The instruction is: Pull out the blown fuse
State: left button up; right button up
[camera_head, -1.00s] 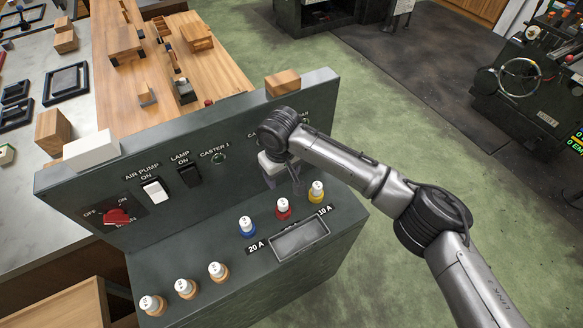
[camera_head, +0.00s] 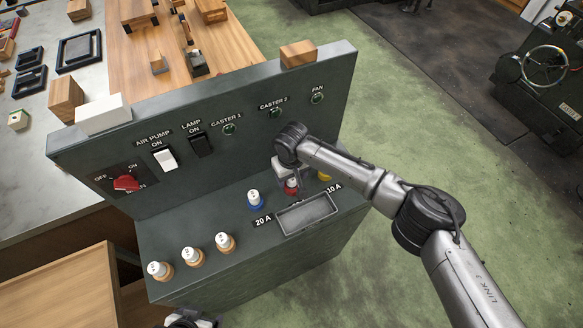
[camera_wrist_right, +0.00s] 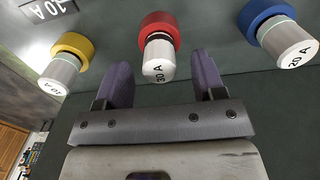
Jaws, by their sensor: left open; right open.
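On the dark green console, a red fuse (camera_head: 291,187) sits between a blue fuse (camera_head: 254,199) and a yellow fuse (camera_head: 325,175). In the right wrist view the red fuse (camera_wrist_right: 159,45) reads 30 A, the blue one (camera_wrist_right: 280,35) 20 A, the yellow one (camera_wrist_right: 65,62) 10 A. My right gripper (camera_wrist_right: 162,75) is open, its purple fingers on either side of the red fuse's white cap. In the head view the right gripper (camera_head: 287,172) partly hides that fuse. My left gripper (camera_head: 188,320) shows only partly at the bottom edge.
Several orange-based fuses (camera_head: 193,256) stand at the console's front left. A shallow tray (camera_head: 308,214) lies before the coloured fuses.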

jog(key=shift+f, duration=0.95)
jog(key=shift+c, duration=0.4)
grip_shut()
